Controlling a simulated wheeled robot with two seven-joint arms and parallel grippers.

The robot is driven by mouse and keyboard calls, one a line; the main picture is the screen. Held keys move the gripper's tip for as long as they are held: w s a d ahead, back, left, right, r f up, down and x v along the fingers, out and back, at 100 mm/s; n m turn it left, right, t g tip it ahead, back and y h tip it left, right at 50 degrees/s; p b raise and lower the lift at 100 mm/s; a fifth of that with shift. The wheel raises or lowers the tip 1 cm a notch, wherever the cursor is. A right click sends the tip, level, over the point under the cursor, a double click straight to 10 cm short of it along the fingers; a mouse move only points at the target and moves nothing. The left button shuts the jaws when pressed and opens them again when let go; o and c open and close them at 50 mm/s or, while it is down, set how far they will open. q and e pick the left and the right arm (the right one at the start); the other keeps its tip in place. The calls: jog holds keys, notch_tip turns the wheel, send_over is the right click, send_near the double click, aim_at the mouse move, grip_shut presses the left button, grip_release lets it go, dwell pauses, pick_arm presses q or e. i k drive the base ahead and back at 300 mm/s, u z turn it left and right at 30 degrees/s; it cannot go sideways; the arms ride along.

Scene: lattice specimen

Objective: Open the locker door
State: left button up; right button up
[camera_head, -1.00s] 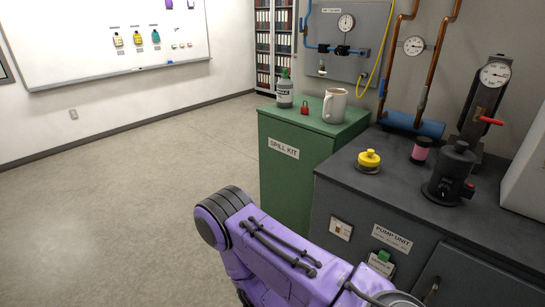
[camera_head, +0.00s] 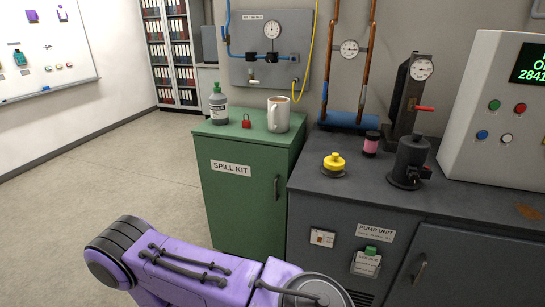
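A green cabinet labelled SPILL KIT (camera_head: 231,200) stands in the middle of the view, with a dark upright handle (camera_head: 276,187) on its right-hand face. That face looks closed. To its right, the dark grey pump unit (camera_head: 460,205) has a closed door (camera_head: 465,270) with a curved metal handle (camera_head: 420,268). No label in view says locker, so I cannot tell which door is meant. My purple arm crosses the bottom left, in front of the cabinets. Neither gripper is in view.
A grey bottle (camera_head: 219,108), red padlock (camera_head: 247,122) and white mug (camera_head: 279,116) stand on the green cabinet. A yellow-capped item (camera_head: 334,164) and black valve (camera_head: 408,162) stand on the pump unit, beside a control box (camera_head: 500,105). Open floor (camera_head: 110,180) lies left.

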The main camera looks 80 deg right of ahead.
aim_at(244, 184)
jog(key=z, duration=0.6)
jog(key=i, duration=0.7)
jog(key=z, duration=1)
jog(key=i, duration=0.3)
jog(key=z, duration=0.4)
